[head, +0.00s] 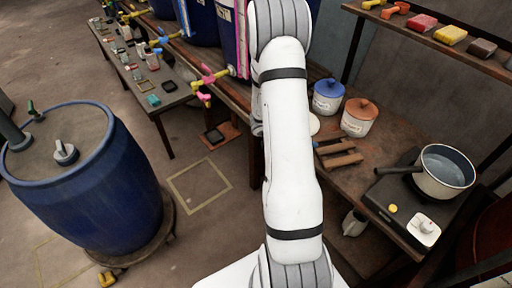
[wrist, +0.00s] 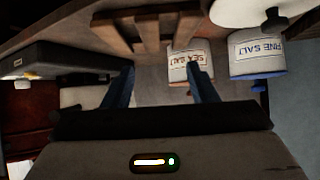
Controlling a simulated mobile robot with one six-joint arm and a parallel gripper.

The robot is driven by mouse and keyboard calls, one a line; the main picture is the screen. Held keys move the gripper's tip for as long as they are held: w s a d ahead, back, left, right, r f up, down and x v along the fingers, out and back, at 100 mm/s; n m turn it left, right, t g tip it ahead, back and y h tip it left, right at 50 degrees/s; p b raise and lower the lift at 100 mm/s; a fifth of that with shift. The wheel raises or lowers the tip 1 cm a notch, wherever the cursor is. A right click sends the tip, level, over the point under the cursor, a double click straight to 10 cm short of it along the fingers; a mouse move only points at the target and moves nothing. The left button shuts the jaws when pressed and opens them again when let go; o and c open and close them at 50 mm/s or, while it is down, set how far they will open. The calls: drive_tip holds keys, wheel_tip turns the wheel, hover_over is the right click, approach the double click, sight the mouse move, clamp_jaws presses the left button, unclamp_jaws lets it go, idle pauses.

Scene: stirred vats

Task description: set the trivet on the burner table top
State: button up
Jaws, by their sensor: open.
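The trivet (head: 338,153) is a brown wooden piece with slats. It appears to lie on the burner table top (head: 372,152), left of the burner and in front of the salt jars. The wrist view, which is upside down, shows its slats (wrist: 152,30) at the top. My gripper (wrist: 163,82) is open, with two dark fingers apart and nothing seen between them but background. The trivet is beyond the fingertips. In the head view my white arm hides the gripper.
A pot of water (head: 443,172) stands on the black burner (head: 392,205) at right. A blue-lidded jar (head: 327,97) and an orange-lidded jar (head: 358,118) stand behind the trivet. A shelf (head: 440,45) with coloured blocks overhangs the back. A blue barrel (head: 85,185) stands left.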

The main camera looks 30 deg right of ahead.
drive_tip(key=w+a+r+n+t+y, duration=0.3)
drive_tip(key=w+a+r+n+t, duration=0.1)
drive_tip(key=w+a+r+t, duration=0.45)
drive_tip(key=w+a+r+n+t+y, duration=0.2)
drive_tip(key=a+r+n+y, duration=0.5)
drive_tip(key=a, duration=0.8)
drive_tip(key=s+a+r+n+g+y, duration=0.1)
drive_tip(key=s+a+r+n+g, duration=0.1)
drive_tip(key=s+a+r+n, duration=0.35)
drive_tip(key=s+a+r+n+g, duration=0.1)
drive_tip(key=s+a+n+g, duration=0.1)
drive_tip(key=s, duration=0.6)
drive_tip(key=s+a+n+g, duration=0.2)
drive_tip(key=s, duration=0.7)
drive_tip(key=shift+s+r, duration=0.25)
drive_tip(key=shift+r, duration=0.1)
